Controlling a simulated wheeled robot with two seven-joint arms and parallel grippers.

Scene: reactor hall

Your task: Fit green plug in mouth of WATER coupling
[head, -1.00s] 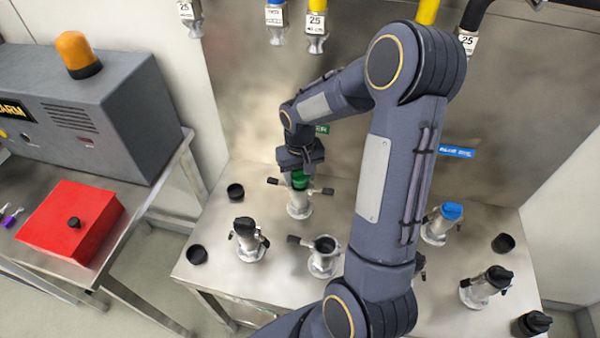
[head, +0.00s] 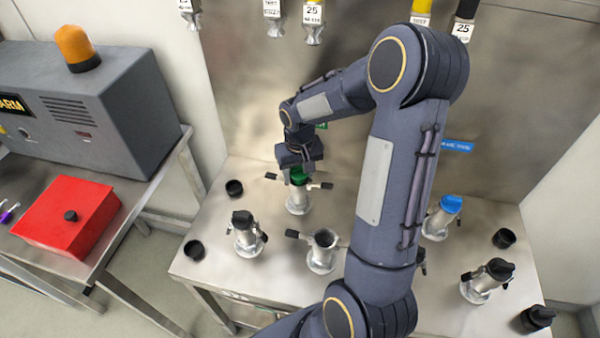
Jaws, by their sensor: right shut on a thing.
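The green plug (head: 299,173) is at the top of a silver coupling (head: 299,203) with two dark side levers, at the back left of the steel table. My right gripper (head: 299,164) is shut on the plug from above. The plug is over the mouth or in it; the gripper hides how deep it sits. A green wall label (head: 321,126) behind this coupling is mostly hidden by my right arm, so I cannot read it as WATER. My left gripper is not in view.
Other couplings stand close by: a black-capped one (head: 246,234), an open-mouthed one (head: 322,251), a blue-plugged one (head: 440,218) and another black-capped one (head: 486,281). Loose black caps (head: 234,188) lie on the table. Hoses (head: 313,22) hang above. A red box (head: 68,218) is left.

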